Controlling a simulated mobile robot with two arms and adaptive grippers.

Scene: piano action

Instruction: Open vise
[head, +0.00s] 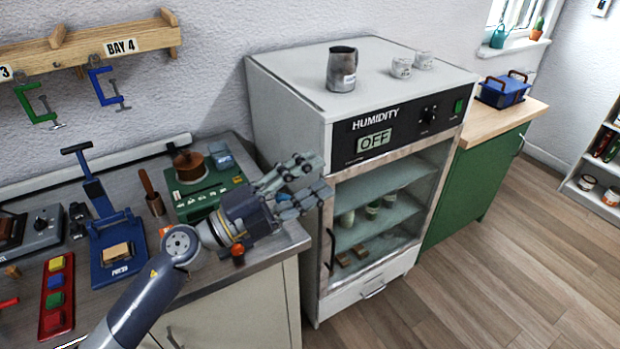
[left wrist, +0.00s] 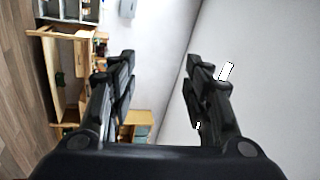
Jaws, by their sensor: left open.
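I see nothing that I can clearly tell as a vise. The nearest in kind are a blue press (head: 118,250) marked PRESS on the bench, with a tan block on it, and a green clamp (head: 36,106) and a blue clamp (head: 106,87) hanging from the wooden rail. My left gripper (head: 308,178) is open and empty in front of the humidity cabinet's left edge, over the right end of the bench. Its two fingers, apart with nothing between them, also show in the left wrist view (left wrist: 160,62). My right gripper is not in view.
The humidity cabinet (head: 290,100) reads OFF and has a pitcher (head: 341,70) and cups on top. A green device (head: 205,188), a wooden-handled tool (head: 151,192) and a red tray (head: 56,325) of coloured blocks crowd the bench. The floor (head: 500,290) at right is clear.

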